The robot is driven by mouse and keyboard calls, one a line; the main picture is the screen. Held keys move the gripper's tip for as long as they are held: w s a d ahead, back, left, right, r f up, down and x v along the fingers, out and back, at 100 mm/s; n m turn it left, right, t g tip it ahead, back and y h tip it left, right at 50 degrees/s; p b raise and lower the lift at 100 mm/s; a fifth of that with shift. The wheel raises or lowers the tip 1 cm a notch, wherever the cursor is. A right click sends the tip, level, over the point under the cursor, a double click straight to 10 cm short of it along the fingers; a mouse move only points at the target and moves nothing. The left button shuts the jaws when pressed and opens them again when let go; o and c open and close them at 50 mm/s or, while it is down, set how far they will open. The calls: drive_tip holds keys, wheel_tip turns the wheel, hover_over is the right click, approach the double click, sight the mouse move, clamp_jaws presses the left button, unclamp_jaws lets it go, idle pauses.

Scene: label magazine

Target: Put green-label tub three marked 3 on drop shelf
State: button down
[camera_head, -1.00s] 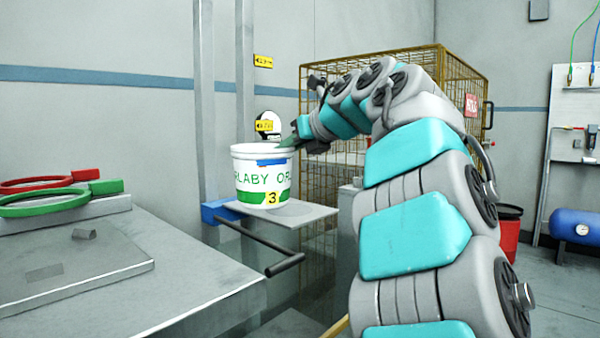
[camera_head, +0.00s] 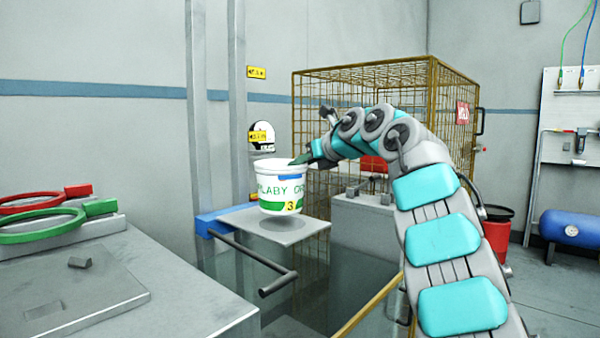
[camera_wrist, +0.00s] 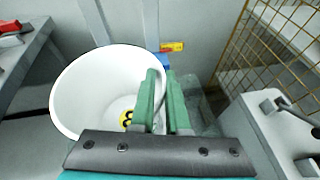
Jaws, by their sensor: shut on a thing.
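The white tub (camera_head: 281,187) has green lettering, a green band and a yellow label marked 3. It hangs upright from my gripper (camera_head: 304,159), which is shut on its right rim. The tub is over the drop shelf (camera_head: 300,231), a grey plate with a blue bracket on its left. A shadow lies on the plate below the tub, and the tub seems slightly above it. In the wrist view, my green fingers (camera_wrist: 164,95) are at the rim of the open tub (camera_wrist: 85,85), with a round yellow mark inside.
A dark bar handle (camera_head: 262,262) sticks out before the shelf. A grey bench (camera_head: 180,300) with red and green rings is at the left. A brown wire cage (camera_head: 450,130) and a grey block (camera_head: 360,225) stand behind and right. A white and black object (camera_head: 263,136) is behind the tub.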

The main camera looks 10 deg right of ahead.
drive_tip(key=shift+w+d+f, duration=0.1)
drive_tip(key=shift+w+f, duration=0.05)
drive_tip(key=shift+f+b, duration=1.4)
drive_tip(key=shift+f, duration=0.25)
drive_tip(key=shift+f, duration=0.2)
drive_tip(key=c, duration=0.9)
unclamp_jaws()
drive_tip(key=shift+r, duration=0.1)
drive_tip(key=b+v, duration=0.2)
drive_tip(key=v, duration=1)
drive_tip(key=shift+r, duration=0.1)
